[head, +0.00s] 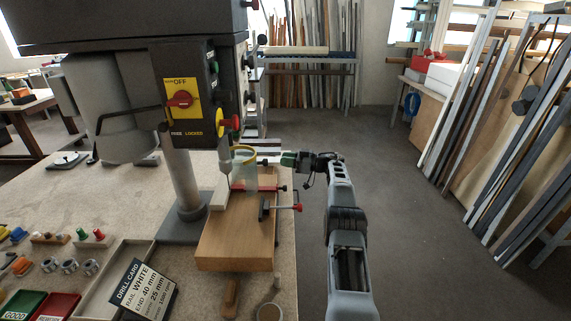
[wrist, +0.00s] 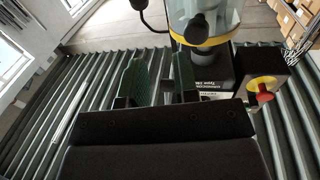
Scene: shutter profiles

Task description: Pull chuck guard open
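The chuck guard (head: 243,170) is a clear, yellow-rimmed shield around the drill chuck in the head view. In the wrist view the clear guard (wrist: 222,18) shows at the top, right of centre, with a dark round knob (wrist: 195,29) on its front. My gripper (head: 287,159) comes in from the right, just right of the guard, with green finger pads. In the wrist view my gripper (wrist: 158,78) is open, with nothing between its fingers. The knob lies beyond and above the right finger, apparently not between the pads.
The drill press switch box (head: 181,100) stands above left of the guard. A wooden board (head: 236,245) lies below, with a red-handled clamp (head: 283,207) beside my arm. The drill card (head: 143,287) lies front left. Floor right of my arm is clear.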

